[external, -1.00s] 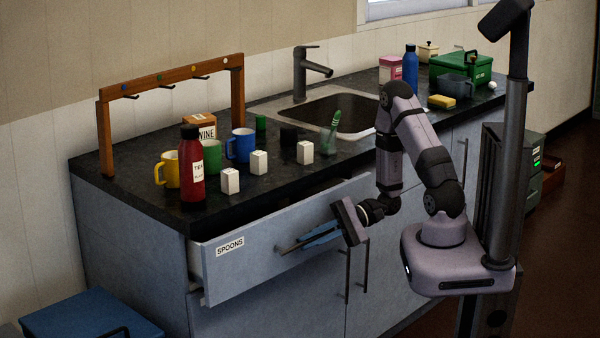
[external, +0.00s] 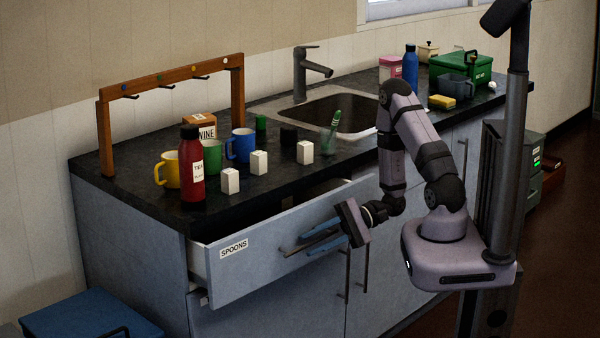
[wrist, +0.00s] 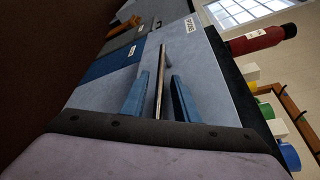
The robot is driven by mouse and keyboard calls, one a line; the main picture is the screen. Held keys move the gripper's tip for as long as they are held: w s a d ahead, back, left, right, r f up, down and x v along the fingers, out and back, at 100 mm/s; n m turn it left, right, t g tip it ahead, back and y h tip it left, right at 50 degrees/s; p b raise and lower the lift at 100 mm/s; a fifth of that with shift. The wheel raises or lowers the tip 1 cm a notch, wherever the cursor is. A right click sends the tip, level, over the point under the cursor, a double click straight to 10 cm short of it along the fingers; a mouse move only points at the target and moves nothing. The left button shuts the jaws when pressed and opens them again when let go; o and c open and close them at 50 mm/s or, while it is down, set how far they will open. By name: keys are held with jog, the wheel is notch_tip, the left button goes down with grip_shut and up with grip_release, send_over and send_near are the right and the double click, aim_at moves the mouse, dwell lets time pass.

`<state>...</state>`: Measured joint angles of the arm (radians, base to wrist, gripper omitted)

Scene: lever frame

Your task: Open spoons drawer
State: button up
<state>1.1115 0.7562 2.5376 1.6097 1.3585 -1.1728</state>
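The spoons drawer (external: 225,275), a blue-grey front with a white "SPOONS" label (external: 233,248), is pulled out from under the counter's left part, with a dark gap behind its top edge. The label also shows in the wrist view (wrist: 190,25). Its bar handle (external: 289,250) runs along the front. My gripper (external: 309,240) is at the handle, with its blue fingers apart. In the wrist view, the handle (wrist: 160,75) lies between the two fingers (wrist: 160,85), with a gap visible on each side. The drawer's inside is mostly hidden.
Mugs, a red bottle (external: 192,170), white boxes and a wooden rack (external: 106,135) stand on the dark counter (external: 135,195). Cupboard doors with vertical handles (external: 365,265) are below and right of the drawer. A blue box (external: 90,318) sits on the floor at left.

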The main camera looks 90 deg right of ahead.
jog(key=shift+v, duration=3.6)
jog(key=shift+c, duration=0.3)
jog(key=shift+c, duration=1.1)
jog(key=shift+p, duration=6.65)
jog(key=shift+w+a+f, duration=0.1)
jog(key=shift+b+x, duration=0.6)
jog(key=shift+x, duration=2.9)
